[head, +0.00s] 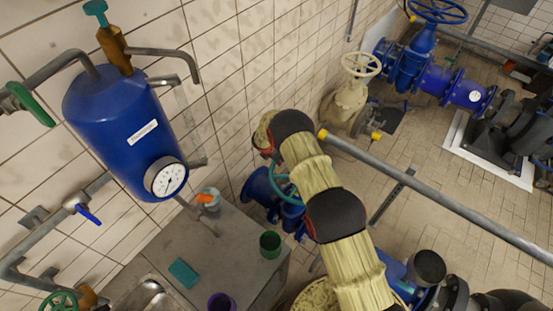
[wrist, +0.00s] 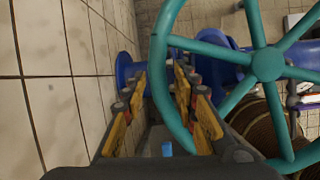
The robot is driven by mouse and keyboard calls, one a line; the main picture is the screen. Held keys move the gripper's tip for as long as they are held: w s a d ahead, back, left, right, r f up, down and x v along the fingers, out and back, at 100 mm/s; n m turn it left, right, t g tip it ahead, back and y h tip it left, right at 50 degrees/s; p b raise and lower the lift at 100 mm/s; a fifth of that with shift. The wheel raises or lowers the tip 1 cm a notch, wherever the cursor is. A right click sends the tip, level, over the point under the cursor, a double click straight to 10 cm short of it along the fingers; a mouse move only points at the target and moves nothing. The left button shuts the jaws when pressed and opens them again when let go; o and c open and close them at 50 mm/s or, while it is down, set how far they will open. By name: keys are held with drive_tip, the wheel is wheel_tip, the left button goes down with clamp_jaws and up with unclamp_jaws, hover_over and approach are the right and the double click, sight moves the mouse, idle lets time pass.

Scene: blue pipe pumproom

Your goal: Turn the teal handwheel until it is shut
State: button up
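The teal handwheel (wrist: 268,64) fills the right of the wrist view, with its hub and spokes in plain sight. In the head view only a piece of its rim (head: 277,180) shows beside my arm, which hides the rest. My gripper (wrist: 160,78) is open, its two yellow-padded fingers apart. The left part of the wheel's rim passes across the gap between the fingers. I cannot tell whether either finger touches the rim. In the head view my gripper is hidden behind my own arm.
A tiled wall stands close on the left of my gripper. A grey bench (head: 235,235) holds a green cup (head: 270,244), a purple cup (head: 221,302) and a teal block (head: 184,273). A blue tank (head: 125,130) hangs on the wall. A grey pipe (head: 440,195) crosses right of my arm.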

drive_tip(key=shift+o, duration=0.6)
drive_tip(key=shift+r, duration=0.15)
drive_tip(key=shift+s+r, duration=0.1)
drive_tip(key=shift+r, duration=0.15)
drive_tip(key=v, duration=1.1)
drive_tip(key=shift+a, duration=0.1)
drive_tip(key=shift+c, duration=0.7)
